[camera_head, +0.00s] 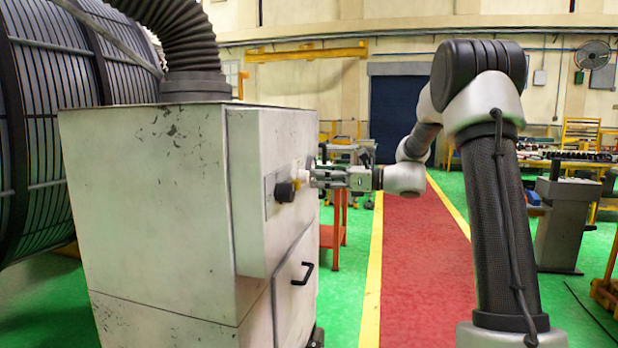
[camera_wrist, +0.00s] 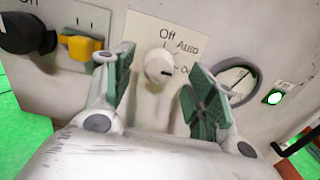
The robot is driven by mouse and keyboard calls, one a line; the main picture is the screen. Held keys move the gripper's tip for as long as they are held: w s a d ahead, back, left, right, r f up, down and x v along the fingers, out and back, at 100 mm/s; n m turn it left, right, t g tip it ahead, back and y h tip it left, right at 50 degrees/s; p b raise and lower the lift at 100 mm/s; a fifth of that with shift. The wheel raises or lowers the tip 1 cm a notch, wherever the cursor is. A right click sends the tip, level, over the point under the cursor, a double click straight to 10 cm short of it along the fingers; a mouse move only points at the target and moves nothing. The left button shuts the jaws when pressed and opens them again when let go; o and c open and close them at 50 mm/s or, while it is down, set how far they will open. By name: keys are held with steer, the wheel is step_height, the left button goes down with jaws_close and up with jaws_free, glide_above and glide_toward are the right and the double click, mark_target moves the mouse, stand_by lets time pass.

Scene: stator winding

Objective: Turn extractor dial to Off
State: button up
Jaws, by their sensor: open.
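The extractor dial (camera_wrist: 158,68) is a small white knob on a cream plate (camera_wrist: 150,28) marked "Off" at top and "Auto" at upper right. A third label, starting with "O", is partly hidden at the right finger. A dark mark on the knob faces right and slightly down, away from "Off". My gripper (camera_wrist: 161,64) is open, with one green-padded finger on each side of the dial; contact cannot be told. In the head view, my gripper (camera_head: 316,178) reaches the front of the pale extractor cabinet (camera_head: 150,200); the dial cannot be made out there.
Left of the dial are a black knob (camera_wrist: 25,35) and a yellow switch (camera_wrist: 80,46). The cabinet's black handle (camera_head: 302,274) sits lower. The red walkway (camera_head: 415,270) is clear.

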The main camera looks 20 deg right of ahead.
mark_target(308, 176)
steer(key=shift+x, duration=1.85)
steer(key=shift+c, duration=0.4)
steer(key=c, duration=0.9)
steer(key=shift+c, duration=0.2)
